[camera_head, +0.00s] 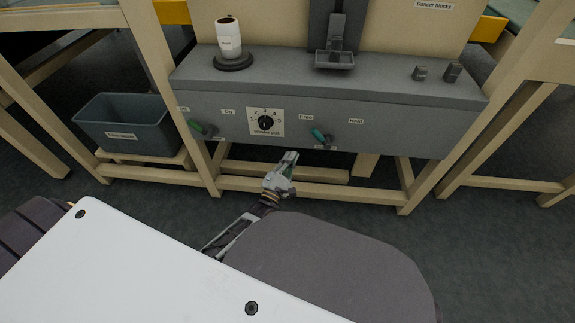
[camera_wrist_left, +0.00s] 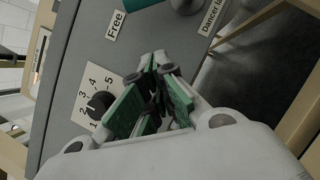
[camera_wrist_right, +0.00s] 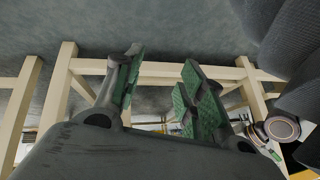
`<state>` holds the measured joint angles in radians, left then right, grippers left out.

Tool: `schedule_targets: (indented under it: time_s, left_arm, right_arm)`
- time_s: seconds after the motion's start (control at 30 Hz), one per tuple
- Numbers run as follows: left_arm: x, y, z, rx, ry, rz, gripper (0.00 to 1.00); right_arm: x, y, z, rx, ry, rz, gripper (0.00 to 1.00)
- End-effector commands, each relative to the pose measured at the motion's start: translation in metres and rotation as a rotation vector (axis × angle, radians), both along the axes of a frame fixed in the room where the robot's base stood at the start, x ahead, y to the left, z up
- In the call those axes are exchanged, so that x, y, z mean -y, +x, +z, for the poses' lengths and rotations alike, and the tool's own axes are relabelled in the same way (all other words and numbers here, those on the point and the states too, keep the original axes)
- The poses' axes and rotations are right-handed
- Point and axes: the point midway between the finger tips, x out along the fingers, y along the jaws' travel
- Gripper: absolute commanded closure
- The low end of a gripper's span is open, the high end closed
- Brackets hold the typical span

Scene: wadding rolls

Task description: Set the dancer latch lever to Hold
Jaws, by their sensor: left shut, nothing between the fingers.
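The dancer latch lever has a teal handle (camera_head: 319,135) on the front of the grey panel (camera_head: 380,130). It leans up and left from its pivot, toward the Free label (camera_head: 306,117); the Hold label (camera_head: 356,121) is to its right. Part of the teal handle (camera_wrist_left: 143,3) shows at the top edge of the left wrist view. My left gripper (camera_head: 291,157) is shut and empty, below and left of the lever, apart from it. My right gripper (camera_wrist_right: 160,62) is open and empty in its own wrist view, with floor and wooden frame beyond; the head view does not show it.
A numbered dial (camera_head: 265,121) and a green lever (camera_head: 201,127) sit left on the same panel. A white spool (camera_head: 229,38) and small dancer blocks (camera_head: 420,73) stand on the ledge. A grey bin (camera_head: 125,125) is at left. Wooden rails (camera_head: 330,190) run below the panel.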

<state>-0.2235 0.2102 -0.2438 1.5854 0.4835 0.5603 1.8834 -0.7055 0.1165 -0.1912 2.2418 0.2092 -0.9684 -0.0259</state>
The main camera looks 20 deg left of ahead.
Motion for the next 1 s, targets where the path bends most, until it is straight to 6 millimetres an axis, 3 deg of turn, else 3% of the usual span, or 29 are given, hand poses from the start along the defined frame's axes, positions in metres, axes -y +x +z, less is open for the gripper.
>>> schedule_targets:
  time_s: [0.33,0.57,1.0]
  left_arm:
    - [0.002,0.038,0.011,0.003,-0.001,0.001,1.0]
    - [0.005,0.059,0.017,0.002,0.0,0.0,1.0]
    - [0.032,0.058,0.039,0.001,-0.002,0.0,1.0]
  right_arm:
    - [-0.003,0.0,-0.027,0.026,0.031,-0.021,0.6]
    - [-0.005,-0.002,-0.035,0.035,0.042,-0.023,0.6]
    - [-0.005,-0.002,-0.04,0.04,0.048,-0.017,0.6]
